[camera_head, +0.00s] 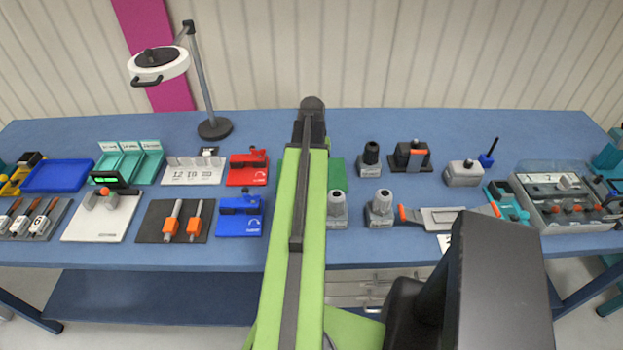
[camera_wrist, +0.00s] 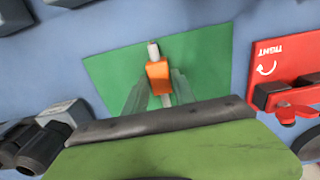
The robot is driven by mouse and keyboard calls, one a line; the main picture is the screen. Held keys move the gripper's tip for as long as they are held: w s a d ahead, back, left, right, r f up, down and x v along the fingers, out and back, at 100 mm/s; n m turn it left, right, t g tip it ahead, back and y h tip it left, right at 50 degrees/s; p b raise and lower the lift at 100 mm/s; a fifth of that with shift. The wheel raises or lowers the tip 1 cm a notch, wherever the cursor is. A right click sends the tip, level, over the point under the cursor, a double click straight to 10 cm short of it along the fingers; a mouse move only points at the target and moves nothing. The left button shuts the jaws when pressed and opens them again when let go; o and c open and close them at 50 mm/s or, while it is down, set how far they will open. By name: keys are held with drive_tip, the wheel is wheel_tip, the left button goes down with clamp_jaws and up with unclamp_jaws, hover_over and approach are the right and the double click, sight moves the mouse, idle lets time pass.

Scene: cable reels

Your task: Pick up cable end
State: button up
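The cable end, an orange block with pale stubs at both ends (camera_wrist: 158,76), lies on a green mat (camera_wrist: 108,72) in the wrist view. My gripper (camera_wrist: 159,80) is over the mat, its two translucent grey fingers apart, one on each side of the cable end. The fingers look open; whether they touch the orange part is hard to tell. In the head view my arm hides the cable end and my fingertips, and only a strip of the green mat (camera_head: 337,172) shows.
A red fixture (camera_head: 248,168) and a blue fixture (camera_head: 240,212) stand left of the mat. Grey cylindrical pieces (camera_head: 379,210) stand to its right. A lamp (camera_head: 214,128) rises at the back left. The back strip of the bench (camera_head: 450,125) is clear.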

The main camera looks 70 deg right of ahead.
clamp_jaws()
drive_tip(key=shift+r, duration=0.1)
